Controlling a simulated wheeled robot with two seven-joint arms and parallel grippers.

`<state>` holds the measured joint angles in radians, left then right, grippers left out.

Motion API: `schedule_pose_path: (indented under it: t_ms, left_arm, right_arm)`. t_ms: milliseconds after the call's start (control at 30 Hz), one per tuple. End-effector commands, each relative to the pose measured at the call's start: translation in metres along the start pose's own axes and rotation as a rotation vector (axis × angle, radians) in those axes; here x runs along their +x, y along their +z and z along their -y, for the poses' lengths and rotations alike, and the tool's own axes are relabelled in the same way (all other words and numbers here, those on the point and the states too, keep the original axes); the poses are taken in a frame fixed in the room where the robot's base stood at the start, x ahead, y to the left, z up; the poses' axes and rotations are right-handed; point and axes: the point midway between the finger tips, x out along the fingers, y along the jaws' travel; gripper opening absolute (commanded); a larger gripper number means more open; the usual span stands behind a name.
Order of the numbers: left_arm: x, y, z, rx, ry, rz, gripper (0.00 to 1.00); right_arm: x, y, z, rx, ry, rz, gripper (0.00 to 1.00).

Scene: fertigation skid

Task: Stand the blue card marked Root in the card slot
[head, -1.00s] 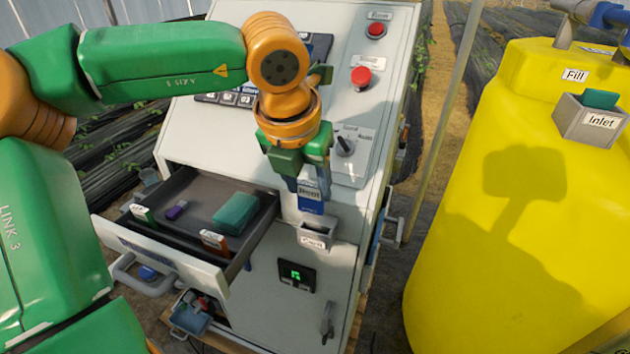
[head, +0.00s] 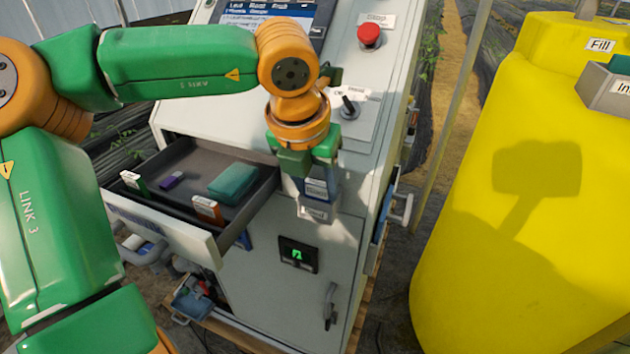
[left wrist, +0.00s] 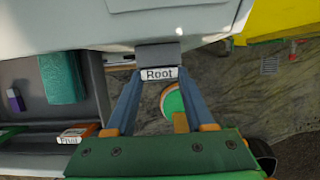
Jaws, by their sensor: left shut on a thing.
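The blue card marked Root (head: 317,187) is upright in my left gripper (head: 312,180), in front of the cabinet. In the left wrist view its white Root label (left wrist: 160,74) shows between my two fingertips. My left gripper is shut on the card. The grey card slot (head: 314,213) is fixed to the cabinet front, directly below the fingertips. The card's lower end meets the slot's top in the head view; I cannot tell how deep it sits inside. My right gripper is in neither view.
An open drawer (head: 184,236) left of the slot holds a teal case (head: 234,182), a purple item (head: 172,180), a green card (head: 133,182) and an orange card (head: 207,211). A yellow tank (head: 480,270) stands at right. A red button (head: 370,35) is above.

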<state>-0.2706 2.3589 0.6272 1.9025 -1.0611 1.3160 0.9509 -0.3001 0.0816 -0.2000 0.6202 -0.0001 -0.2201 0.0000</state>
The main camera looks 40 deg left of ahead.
Motion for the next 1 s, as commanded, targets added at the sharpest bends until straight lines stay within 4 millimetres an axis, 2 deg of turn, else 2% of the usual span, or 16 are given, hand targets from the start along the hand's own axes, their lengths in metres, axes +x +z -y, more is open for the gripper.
schedule_pose_path:
  t_ms: [167,200,300,633,900,1000]
  left_arm:
    - [-0.001,0.000,0.000,0.000,0.000,0.000,0.00]
    - [-0.001,0.000,0.000,0.000,0.000,0.000,0.64]
    - [-0.001,0.000,0.000,0.000,0.000,0.000,0.88]
    - [-0.006,0.001,0.000,-0.001,0.001,0.001,0.88]
    - [-0.060,0.001,0.000,-0.001,0.000,0.003,0.88]
    - [-0.070,0.001,0.000,-0.001,0.000,0.001,0.88]
  right_arm:
    - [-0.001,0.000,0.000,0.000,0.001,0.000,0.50]
    - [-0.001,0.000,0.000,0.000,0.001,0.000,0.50]
    - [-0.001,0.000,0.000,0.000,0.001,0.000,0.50]
    - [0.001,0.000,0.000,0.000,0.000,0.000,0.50]
    - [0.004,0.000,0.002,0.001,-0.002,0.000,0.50]
    - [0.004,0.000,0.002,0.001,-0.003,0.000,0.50]
